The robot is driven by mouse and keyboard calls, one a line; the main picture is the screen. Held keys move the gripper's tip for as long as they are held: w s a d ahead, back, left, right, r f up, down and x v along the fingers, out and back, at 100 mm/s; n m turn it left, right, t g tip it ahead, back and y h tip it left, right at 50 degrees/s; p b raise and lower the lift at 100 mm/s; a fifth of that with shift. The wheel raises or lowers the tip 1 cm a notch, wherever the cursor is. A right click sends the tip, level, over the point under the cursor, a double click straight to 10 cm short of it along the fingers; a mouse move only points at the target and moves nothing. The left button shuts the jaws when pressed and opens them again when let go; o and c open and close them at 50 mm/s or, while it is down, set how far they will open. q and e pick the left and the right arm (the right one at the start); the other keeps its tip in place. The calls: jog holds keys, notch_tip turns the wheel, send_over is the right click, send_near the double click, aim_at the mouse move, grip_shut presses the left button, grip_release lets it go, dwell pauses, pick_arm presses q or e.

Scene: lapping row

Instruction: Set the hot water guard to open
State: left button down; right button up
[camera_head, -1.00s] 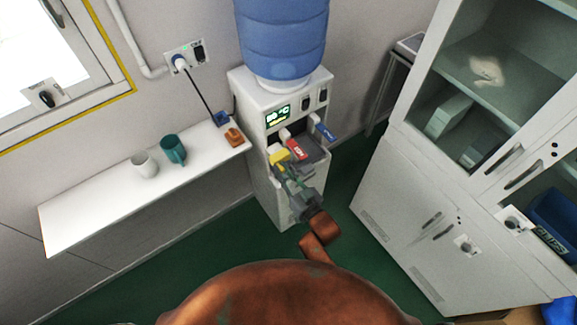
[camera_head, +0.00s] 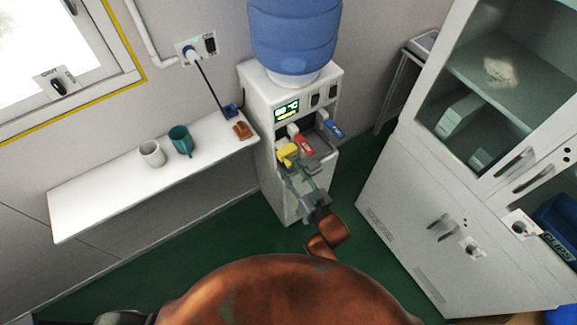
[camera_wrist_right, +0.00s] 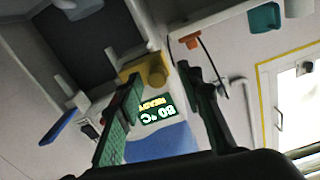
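The water dispenser (camera_head: 262,125) stands against the wall with a blue bottle on top. Its lit display (camera_head: 287,111) reads 80 °C and READY in the right wrist view (camera_wrist_right: 157,109). A yellow piece (camera_head: 287,153), which looks like the hot water guard, sits left of the red tap lever (camera_head: 304,145); it also shows in the wrist view (camera_wrist_right: 152,70). My right gripper (camera_head: 298,173) is open just in front of the yellow piece. In the wrist view its fingers (camera_wrist_right: 162,82) are spread, with the piece near the tips; contact is unclear. My left gripper is not in view.
A blue tap lever (camera_head: 333,127) is right of the red one. A white shelf (camera_head: 100,205) on the left holds a white mug (camera_head: 152,153), a teal mug (camera_head: 181,140) and a small orange-brown object (camera_head: 242,130). A white cabinet (camera_head: 410,205) stands on the right.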

jog(key=v, duration=0.9)
jog(key=shift+s+d, duration=0.25)
jog(key=shift+s, duration=0.05)
